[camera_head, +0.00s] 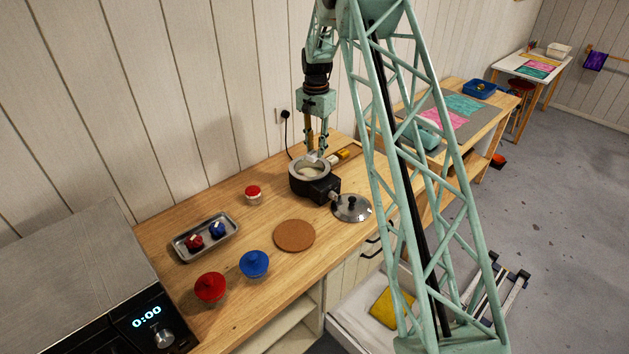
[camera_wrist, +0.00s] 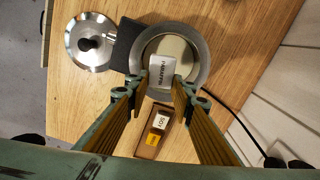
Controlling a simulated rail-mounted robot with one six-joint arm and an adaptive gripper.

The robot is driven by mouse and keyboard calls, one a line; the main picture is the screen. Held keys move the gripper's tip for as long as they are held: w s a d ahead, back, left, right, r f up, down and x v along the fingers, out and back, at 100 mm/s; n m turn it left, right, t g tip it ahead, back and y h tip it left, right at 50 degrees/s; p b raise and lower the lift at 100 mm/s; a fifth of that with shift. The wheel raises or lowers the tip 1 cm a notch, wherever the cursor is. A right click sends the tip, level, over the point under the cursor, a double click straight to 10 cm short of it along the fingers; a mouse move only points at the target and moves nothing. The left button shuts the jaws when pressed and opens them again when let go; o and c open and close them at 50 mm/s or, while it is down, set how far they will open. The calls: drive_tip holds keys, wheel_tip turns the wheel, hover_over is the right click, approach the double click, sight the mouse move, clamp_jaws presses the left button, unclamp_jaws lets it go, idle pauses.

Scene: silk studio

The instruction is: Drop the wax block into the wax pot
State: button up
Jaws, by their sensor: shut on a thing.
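My gripper (camera_head: 317,154) is over the back of the wax pot (camera_head: 298,184), pointing down. In the wrist view my gripper (camera_wrist: 163,84) is shut on a white wax block (camera_wrist: 161,71) with "PARAFFIN" printed on it. The block overlaps the edge of the pot's round opening nearest the fingers in that view; its exact height above the rim is hard to tell. In the head view the wax block (camera_head: 311,157) shows only as a small pale patch at the fingertips.
The metal lid (camera_head: 351,209) lies beside the pot. A wooden tray (camera_wrist: 149,151) with a yellow and a white block is behind it.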

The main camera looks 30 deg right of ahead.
drive_tip(key=shift+f+b, duration=0.7)
drive_tip(key=shift+f, duration=1.85)
drive_tip(key=o, duration=0.9)
drive_tip(key=shift+r, duration=6.05)
